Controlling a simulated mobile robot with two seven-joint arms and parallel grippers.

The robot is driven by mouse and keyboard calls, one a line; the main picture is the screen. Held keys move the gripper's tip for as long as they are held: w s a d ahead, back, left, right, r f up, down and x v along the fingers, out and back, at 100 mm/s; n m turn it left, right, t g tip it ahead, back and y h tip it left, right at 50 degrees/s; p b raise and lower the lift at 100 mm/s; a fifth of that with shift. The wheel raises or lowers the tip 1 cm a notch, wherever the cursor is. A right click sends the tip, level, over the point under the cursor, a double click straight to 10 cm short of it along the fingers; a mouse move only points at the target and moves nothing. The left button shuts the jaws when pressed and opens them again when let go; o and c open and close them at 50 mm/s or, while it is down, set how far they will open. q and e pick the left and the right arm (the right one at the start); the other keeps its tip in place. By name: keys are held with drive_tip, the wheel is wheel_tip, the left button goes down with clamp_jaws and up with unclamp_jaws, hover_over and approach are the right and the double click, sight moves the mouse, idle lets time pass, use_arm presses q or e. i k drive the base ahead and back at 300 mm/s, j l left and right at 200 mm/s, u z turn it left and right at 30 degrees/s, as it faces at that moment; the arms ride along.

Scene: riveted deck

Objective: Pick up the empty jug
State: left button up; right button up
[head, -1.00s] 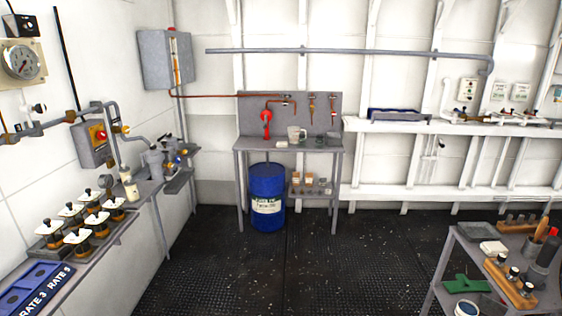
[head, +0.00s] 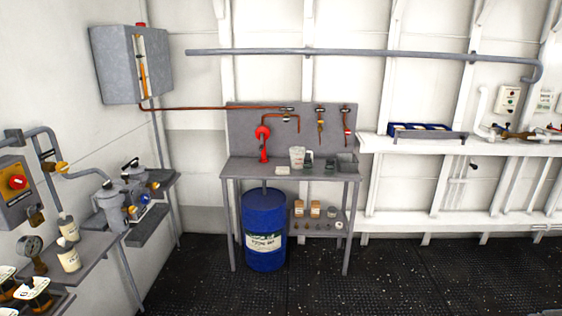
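A pale, translucent jug (head: 297,157) stands upright on the grey workbench (head: 240,170) against the far wall. It looks empty, but it is too small in view to be sure. A small white block-like item (head: 282,170) lies in front of it to the left, and a dark grey-green item (head: 308,161) stands close at its right. Neither of my grippers shows in the head view.
A blue drum (head: 264,225) stands under the bench's left part, and a low shelf with small jars (head: 315,209) is at its right. The dark floor (head: 215,285) before the bench is clear. Equipment-laden shelves line the left wall.

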sight(297, 153)
drive_tip(key=i, duration=1.05)
drive_tip(key=i+l+u, duration=0.1)
drive_tip(key=i, duration=1)
drive_tip(key=i+l, duration=0.1)
drive_tip(key=i, duration=0.95)
